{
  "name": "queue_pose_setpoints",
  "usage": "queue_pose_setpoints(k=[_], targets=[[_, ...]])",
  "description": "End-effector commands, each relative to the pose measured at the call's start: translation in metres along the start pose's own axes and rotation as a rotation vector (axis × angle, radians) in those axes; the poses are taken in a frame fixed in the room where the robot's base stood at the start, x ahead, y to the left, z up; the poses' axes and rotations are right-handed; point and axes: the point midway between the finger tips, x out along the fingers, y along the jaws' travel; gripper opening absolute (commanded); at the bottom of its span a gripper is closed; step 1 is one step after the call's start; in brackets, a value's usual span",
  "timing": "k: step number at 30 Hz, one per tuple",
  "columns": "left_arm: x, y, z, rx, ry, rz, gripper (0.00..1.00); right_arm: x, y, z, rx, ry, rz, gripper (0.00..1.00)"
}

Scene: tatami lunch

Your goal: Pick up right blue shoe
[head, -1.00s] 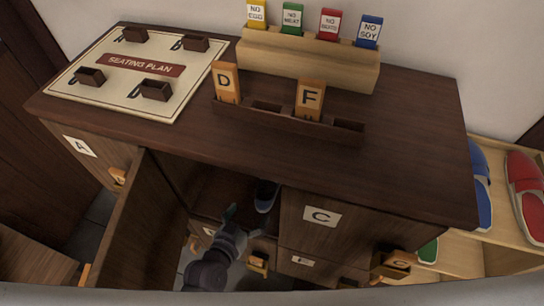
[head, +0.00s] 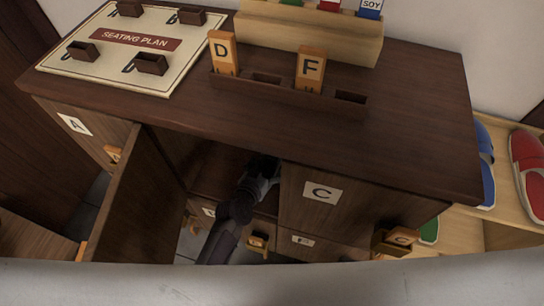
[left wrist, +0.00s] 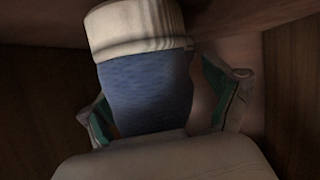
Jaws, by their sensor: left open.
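The blue shoe (left wrist: 150,90) fills the middle of the left wrist view, with a blue woven body and a thick cream band at its top end. It is inside the open cabinet compartment (head: 215,165). My left gripper (left wrist: 160,102) is open, with one green-padded finger on each side of the shoe; I cannot tell whether either finger touches it. In the head view my left gripper (head: 263,168) reaches into the compartment and hides the shoe there. My right gripper is not in view.
The open door (head: 135,205) stands left of my arm, and closed door C (head: 335,200) is on the right. The dark cabinet top (head: 410,130) overhangs the compartment. Blue slippers (head: 487,185) and red slippers (head: 528,165) lie on a light shelf at right.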

Motion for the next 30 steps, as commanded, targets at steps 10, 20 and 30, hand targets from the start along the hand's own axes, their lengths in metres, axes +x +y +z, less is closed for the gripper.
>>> queue_pose_setpoints(k=[10,20,30], targets=[[0.0018,-0.0001,0.0,0.001,0.0,0.0,0.73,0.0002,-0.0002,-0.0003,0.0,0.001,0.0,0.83],[0.0017,-0.0001,0.0002,0.001,-0.001,0.0,0.18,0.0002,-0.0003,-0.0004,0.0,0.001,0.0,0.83],[0.0017,0.0002,-0.0016,0.0,0.002,0.0,0.1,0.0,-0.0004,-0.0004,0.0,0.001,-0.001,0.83]])
